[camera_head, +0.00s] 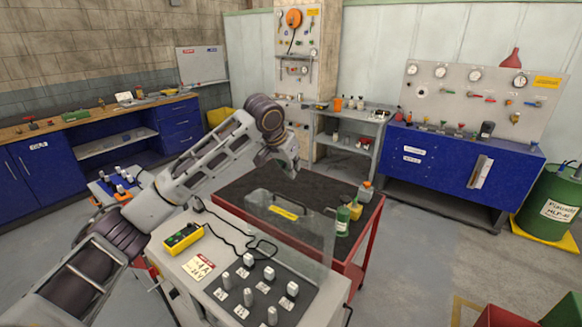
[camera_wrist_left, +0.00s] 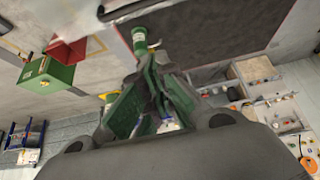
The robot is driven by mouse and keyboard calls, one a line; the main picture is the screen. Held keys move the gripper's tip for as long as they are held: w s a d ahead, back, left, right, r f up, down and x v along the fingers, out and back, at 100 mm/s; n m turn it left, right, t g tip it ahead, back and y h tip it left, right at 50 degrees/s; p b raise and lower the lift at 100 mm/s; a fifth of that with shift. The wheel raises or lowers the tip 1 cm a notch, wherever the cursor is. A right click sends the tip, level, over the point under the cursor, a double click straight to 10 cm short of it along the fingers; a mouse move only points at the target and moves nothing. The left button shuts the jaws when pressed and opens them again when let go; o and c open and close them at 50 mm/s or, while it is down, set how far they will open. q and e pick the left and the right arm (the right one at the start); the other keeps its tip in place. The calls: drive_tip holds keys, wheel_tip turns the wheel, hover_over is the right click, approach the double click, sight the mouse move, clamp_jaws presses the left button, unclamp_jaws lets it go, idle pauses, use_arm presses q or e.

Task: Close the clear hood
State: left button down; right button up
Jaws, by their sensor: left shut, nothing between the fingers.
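The clear hood (camera_head: 305,236) stands raised, a see-through panel with a yellow label at its upper edge. It rises behind the pale bench (camera_head: 190,262), whose dark mat carries several small metal pieces (camera_head: 248,259). My left gripper (camera_head: 262,160) is above and behind the hood, over the far side of the dark-topped red cart, apart from the hood. Its fingers are shut and empty in the left wrist view (camera_wrist_left: 150,70). The arm hides part of the bench's left side. My right gripper is not in view.
A green bottle (camera_head: 343,221) and other containers stand on the red cart (camera_head: 338,191), close to the hood's right side. A yellow-black box (camera_head: 183,237) with a black cable lies on the bench. A blue cabinet (camera_head: 455,169) and green drum (camera_head: 553,205) stand farther right.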

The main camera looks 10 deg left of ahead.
use_arm(q)
drive_tip(key=shift+w+f+p, duration=0.1)
drive_tip(key=shift+f+p, duration=1.35)
drive_tip(key=shift+f, duration=2.3)
drive_tip(key=shift+s+f, duration=0.1)
drive_tip(key=shift+s, duration=0.1)
